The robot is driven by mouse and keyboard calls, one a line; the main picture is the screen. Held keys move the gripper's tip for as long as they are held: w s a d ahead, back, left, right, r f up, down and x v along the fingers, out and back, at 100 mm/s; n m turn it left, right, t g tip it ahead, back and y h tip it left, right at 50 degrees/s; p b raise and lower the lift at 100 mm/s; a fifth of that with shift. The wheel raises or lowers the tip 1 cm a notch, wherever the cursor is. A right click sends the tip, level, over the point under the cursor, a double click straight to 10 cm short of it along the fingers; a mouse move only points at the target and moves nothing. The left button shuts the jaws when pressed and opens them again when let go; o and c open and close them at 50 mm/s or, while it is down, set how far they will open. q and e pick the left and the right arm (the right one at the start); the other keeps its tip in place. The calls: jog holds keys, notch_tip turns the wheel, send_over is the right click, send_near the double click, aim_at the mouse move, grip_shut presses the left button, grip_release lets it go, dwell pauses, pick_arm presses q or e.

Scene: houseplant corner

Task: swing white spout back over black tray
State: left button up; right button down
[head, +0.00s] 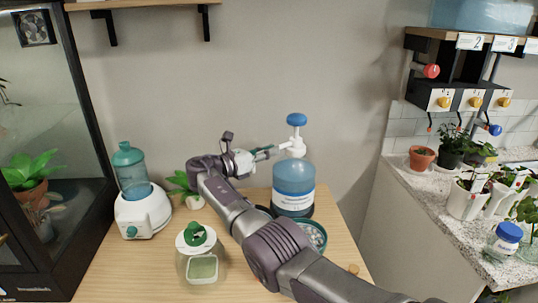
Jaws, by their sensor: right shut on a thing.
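The white spout (285,146) is at the neck of a bottle of blue liquid (294,180) with a blue cap (296,119), right of centre in the head view. It points left, toward my right gripper (264,152). My right gripper is shut on the spout's end, which the fingers partly hide. The bottle stands upright on the wooden table. A dark rim, perhaps the black tray (262,210), shows left of the bottle's base; my right arm hides most of it. My left gripper is out of view.
A white humidifier-like device (142,212) with a teal tank stands at left, near a small plant (186,190). A jar with a green and white lid (197,240) is in front. A teal-rimmed dish (312,234) is beside my right arm. The table's front left is clear.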

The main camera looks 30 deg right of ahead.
jog(key=c, duration=1.2)
grip_release()
jog(key=shift+w, duration=0.1)
jog(key=shift+a, duration=0.15)
jog(key=a, duration=0.7)
jog(key=shift+s+a, duration=0.1)
jog(key=shift+s, duration=0.25)
